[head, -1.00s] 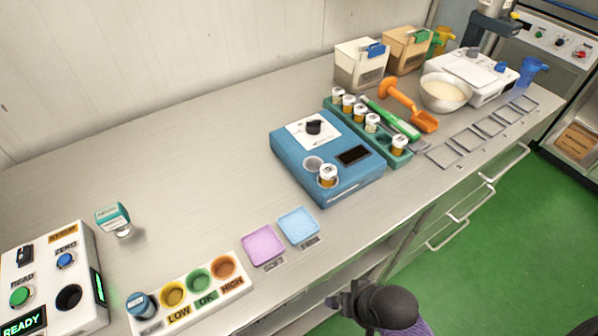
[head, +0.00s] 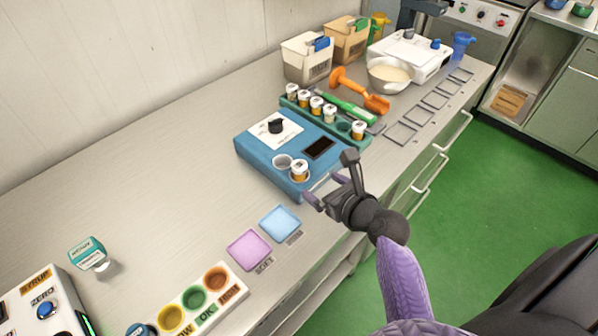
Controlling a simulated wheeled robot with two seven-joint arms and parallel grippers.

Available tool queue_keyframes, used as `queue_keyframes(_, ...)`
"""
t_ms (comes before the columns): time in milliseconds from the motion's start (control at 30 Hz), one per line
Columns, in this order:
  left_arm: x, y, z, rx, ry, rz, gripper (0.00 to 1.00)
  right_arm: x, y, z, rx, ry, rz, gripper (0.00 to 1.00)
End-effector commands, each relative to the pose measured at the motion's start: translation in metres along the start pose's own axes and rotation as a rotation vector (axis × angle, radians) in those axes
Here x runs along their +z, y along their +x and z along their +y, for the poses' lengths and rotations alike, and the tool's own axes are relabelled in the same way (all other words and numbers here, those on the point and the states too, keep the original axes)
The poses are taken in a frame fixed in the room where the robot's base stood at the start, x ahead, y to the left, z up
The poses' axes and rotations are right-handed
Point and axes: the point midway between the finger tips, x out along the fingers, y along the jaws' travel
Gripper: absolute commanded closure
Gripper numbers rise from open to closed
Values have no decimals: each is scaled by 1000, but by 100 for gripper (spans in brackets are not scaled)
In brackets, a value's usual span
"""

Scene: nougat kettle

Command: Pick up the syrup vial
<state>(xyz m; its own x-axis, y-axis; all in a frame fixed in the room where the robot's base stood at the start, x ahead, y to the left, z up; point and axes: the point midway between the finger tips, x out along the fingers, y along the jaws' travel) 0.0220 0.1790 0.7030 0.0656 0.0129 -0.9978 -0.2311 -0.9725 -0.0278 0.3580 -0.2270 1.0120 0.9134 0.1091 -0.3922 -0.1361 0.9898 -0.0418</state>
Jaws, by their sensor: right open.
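An amber vial with a white cap (head: 300,171) stands upright in a round well at the front of the blue device (head: 262,165). An empty round well is to its left. Several similar capped vials (head: 316,104) stand in the green rack (head: 344,134) behind the device, which has one empty hole. I cannot tell from labels which vial holds syrup. My right gripper (head: 330,178) is open and empty at the device's right front corner, to the right of the vial and apart from it. My left gripper is out of view.
Pink (head: 249,250) and blue (head: 280,224) pads lie in front of the device. A strip of coloured cups (head: 216,278), a teal-capped stamp-like item (head: 87,252) and a white button box (head: 40,305) are at left. An orange scoop (head: 375,103) lies behind the rack.

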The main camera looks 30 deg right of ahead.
Motion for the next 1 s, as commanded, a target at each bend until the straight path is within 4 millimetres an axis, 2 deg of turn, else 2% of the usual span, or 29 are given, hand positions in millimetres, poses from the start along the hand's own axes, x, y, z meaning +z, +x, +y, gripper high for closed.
queue_keyframes(100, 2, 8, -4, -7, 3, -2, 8, 0, 20, -4, -11, 58, -15, 7)
queue_keyframes(500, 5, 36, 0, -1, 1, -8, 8, 7, 92, -3, -10, 52, -11, 7)
queue_keyframes(600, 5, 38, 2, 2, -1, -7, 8, 8, 100, -3, -11, 50, -9, 7)
queue_keyframes(767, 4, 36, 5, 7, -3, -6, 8, 10, 99, -3, -11, 50, -9, 7)
queue_keyframes(800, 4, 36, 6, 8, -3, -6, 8, 10, 99, -3, -11, 50, -9, 9)
queue_keyframes(1000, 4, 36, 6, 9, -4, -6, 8, 10, 99, -3, -10, 50, -9, 52)
